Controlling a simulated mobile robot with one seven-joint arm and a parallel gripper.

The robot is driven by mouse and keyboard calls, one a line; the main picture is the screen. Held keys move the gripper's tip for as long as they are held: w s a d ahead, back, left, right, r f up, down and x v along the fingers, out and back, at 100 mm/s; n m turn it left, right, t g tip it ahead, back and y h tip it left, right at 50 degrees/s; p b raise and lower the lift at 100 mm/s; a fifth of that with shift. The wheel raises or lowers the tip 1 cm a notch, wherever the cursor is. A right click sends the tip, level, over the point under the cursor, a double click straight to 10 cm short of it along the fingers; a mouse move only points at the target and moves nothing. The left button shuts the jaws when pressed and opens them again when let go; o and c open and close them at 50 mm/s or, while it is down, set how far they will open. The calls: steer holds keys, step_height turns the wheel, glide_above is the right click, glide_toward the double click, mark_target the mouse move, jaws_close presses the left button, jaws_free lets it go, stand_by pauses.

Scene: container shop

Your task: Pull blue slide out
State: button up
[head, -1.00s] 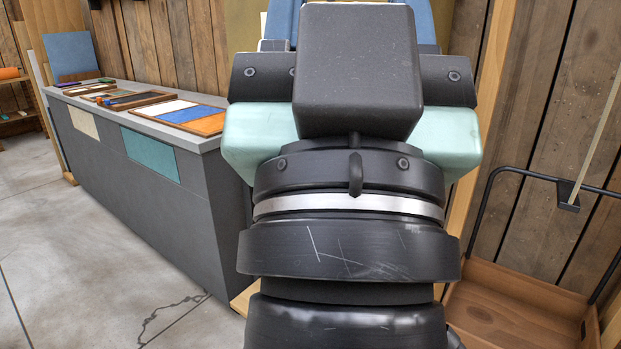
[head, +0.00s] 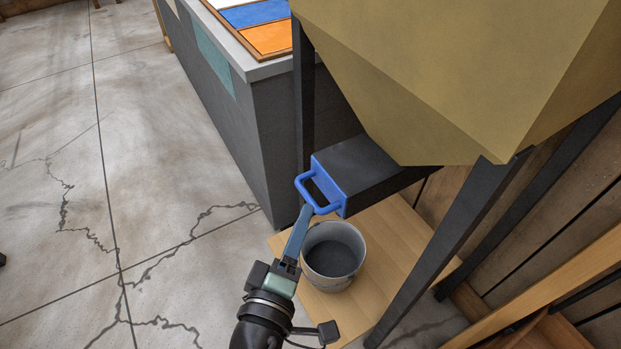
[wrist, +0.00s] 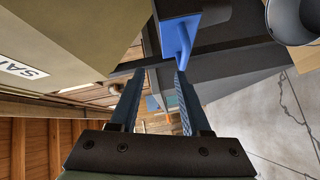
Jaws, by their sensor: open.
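The blue slide (head: 330,186) has a flat blue front and a blue loop handle. It sits at the front end of a black box-shaped chute (head: 365,165) under the hopper. My gripper (head: 304,212) is low in front, its fingertips at the handle's near end. The wrist view shows the slide (wrist: 178,36) at the top, with its handle beside the tip of the right finger. My gripper (wrist: 158,75) is open there, with a gap between its two fingers. I cannot tell whether the handle bar lies between the fingers or touches one.
A yellow-tan hopper (head: 440,70) stands on dark legs (head: 450,245). A grey bucket (head: 333,256) of dark contents stands on a wooden board (head: 385,235) below the slide. A grey counter (head: 265,140) stands behind, left.

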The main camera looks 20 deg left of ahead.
mark_target(307, 194)
step_height(307, 194, down, 3)
steer(key=s+a+n+g, duration=0.1)
steer(key=s+n, duration=0.1)
steer(key=s, duration=0.1)
steer(key=w, duration=0.4)
steer(key=w+a+f, duration=0.1)
steer(key=w, duration=0.3)
steer(key=w+f, duration=0.1)
steer(key=w, duration=0.3)
steer(key=shift+w+a+b, duration=0.35)
steer(key=shift+w+a, duration=0.05)
jaws_close()
stand_by(0.6)
